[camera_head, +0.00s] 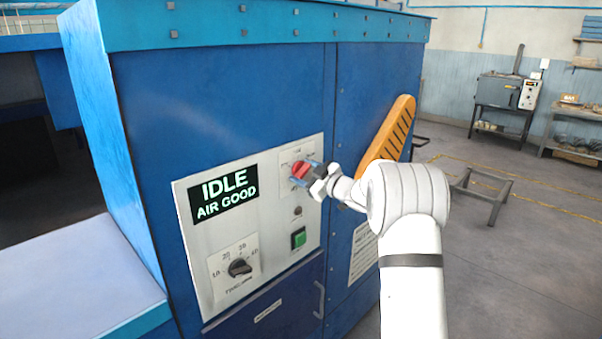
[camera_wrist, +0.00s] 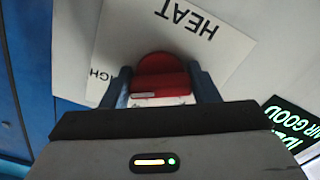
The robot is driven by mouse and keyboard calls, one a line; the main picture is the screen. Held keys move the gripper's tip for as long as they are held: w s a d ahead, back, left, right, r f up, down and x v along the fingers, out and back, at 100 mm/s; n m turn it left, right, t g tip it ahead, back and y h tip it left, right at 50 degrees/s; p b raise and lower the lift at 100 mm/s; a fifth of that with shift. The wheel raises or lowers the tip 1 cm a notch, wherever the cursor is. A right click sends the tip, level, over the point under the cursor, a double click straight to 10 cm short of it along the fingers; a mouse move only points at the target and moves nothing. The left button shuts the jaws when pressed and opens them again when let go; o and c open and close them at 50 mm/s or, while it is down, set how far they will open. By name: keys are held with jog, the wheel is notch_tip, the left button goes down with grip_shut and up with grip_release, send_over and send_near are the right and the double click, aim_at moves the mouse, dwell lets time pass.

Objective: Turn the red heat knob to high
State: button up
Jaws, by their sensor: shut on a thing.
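The red heat knob (camera_head: 301,169) sits on the upper right of the grey control panel. In the wrist view the knob (camera_wrist: 160,72) stands between my two blue fingers, one on each side. My gripper (camera_head: 306,174) is shut on it; in the wrist view the gripper (camera_wrist: 163,86) appears level with the knob's raised bar. A pale mark shows on the bar's near face; I cannot tell which setting it points to. The heat label plate (camera_wrist: 190,30) appears upside down there, with "HEAT" readable and part of "HIGH" at the left. Other settings are hidden.
On the same panel (camera_head: 275,205) are a display (camera_head: 222,198) reading "IDLE AIR GOOD", a black timer knob (camera_head: 239,267) and a green button (camera_head: 298,238). An orange slotted guard (camera_head: 393,133) juts from the blue machine to the right.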

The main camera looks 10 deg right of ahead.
jog(key=shift+f, duration=0.5)
jog(key=o, duration=1)
jog(key=shift+r, duration=0.35)
jog(key=shift+s, duration=0.1)
jog(key=shift+s+d, duration=0.2)
jog(key=shift+d, duration=0.05)
jog(key=b+v, duration=0.2)
jog(key=v, duration=0.5)
jog(key=shift+s+b, duration=0.1)
jog(key=shift+b, duration=0.3)
